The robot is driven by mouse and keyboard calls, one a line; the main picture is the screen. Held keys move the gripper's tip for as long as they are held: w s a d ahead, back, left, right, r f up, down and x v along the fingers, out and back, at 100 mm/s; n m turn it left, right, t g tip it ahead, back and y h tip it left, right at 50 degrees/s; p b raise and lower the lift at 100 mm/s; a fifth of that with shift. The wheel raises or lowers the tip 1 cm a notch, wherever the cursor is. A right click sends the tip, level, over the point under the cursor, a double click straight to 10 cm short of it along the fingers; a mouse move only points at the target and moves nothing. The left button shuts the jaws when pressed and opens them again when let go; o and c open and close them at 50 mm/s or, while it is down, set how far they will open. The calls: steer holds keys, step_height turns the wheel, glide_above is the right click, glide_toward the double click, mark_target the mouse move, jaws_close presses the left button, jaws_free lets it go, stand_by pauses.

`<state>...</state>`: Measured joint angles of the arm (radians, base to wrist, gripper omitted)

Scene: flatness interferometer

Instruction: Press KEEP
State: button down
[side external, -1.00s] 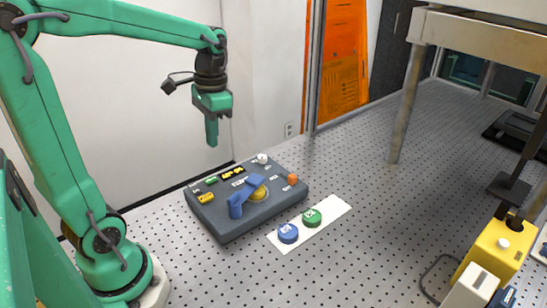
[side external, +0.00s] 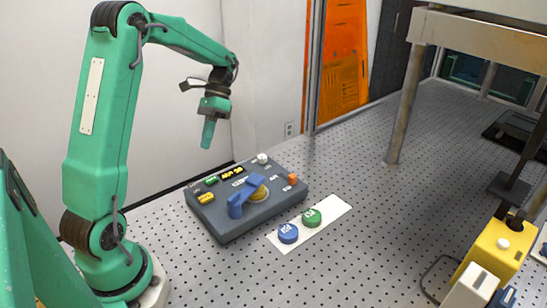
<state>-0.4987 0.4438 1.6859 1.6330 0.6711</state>
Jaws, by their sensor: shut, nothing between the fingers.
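The dark grey control box (side external: 225,228) lies on the perforated table in the side external view. It carries a yellow button (side external: 206,198), a green button (side external: 211,181), an orange button (side external: 292,179), a white knob (side external: 262,158) and a blue lever (side external: 246,192) over a yellow disc. A blue round button (side external: 288,233) and a green round button (side external: 312,217) sit on a white strip in front of the box. The labels are too small to read, so I cannot tell which one is KEEP. My gripper (side external: 207,143) is shut and empty, pointing down above the box's far left side, apart from it.
A metal-legged frame (side external: 408,100) stands at the back right. A yellow device (side external: 493,250) and a white block (side external: 472,290) are at the front right. An orange panel (side external: 343,60) is at the back. The table between the strip and the yellow device is mostly clear.

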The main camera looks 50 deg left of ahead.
mark_target(213, 178)
steer(key=shift+a+f, duration=0.2)
steer(key=shift+a, duration=0.05)
steer(key=shift+f, duration=0.1)
stand_by(0.3)
steer(key=shift+f, duration=4.3)
steer(key=shift+d+f, duration=0.15)
steer(key=shift+f, duration=0.75)
steer(key=shift+r, duration=0.1)
steer(key=shift+w+r, duration=0.1)
steer(key=shift+r, duration=0.7)
steer(key=shift+r, duration=0.1)
steer(key=shift+r, duration=2.45)
